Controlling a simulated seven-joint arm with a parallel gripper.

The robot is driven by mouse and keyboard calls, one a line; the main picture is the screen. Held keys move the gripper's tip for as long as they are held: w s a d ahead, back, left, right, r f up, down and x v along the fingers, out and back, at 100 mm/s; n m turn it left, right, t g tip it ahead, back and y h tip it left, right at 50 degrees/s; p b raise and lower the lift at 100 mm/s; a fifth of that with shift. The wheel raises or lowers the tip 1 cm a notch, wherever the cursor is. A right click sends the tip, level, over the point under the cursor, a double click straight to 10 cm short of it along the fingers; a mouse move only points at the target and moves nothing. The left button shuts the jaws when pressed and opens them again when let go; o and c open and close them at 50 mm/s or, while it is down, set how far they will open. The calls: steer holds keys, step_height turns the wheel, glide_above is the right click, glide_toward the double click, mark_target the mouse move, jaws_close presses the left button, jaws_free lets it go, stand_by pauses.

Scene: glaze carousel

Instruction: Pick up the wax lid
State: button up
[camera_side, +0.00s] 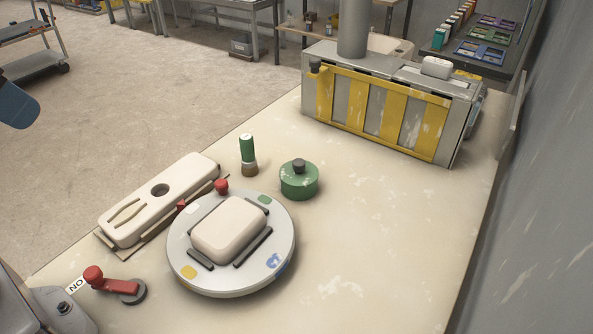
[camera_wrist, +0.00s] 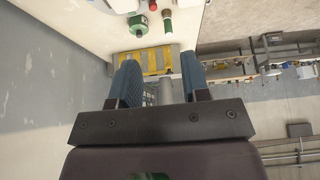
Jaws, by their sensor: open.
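A low round green piece with a dark knob (camera_side: 299,181), which I take for the wax lid, sits on the pale worktable (camera_side: 385,215), right of the turntable. It also shows near the top of the wrist view (camera_wrist: 138,26). Whether it lies on a separate pot cannot be told. My gripper (camera_wrist: 159,62) is open, with nothing seen between its two blue fingers. In the side view only a blue finger (camera_side: 17,106) shows at the left edge, well away from the green piece.
A grey turntable (camera_side: 281,222) carries a cream block (camera_side: 229,229). A green-and-brown bottle (camera_side: 248,156) stands left of the green piece. A long cream case (camera_side: 150,205), a red-handled lever (camera_side: 115,284) and a yellow-striped grey box (camera_side: 385,105) are also here. The table's right part is clear.

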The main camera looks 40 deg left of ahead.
steer(key=o, duration=0.3)
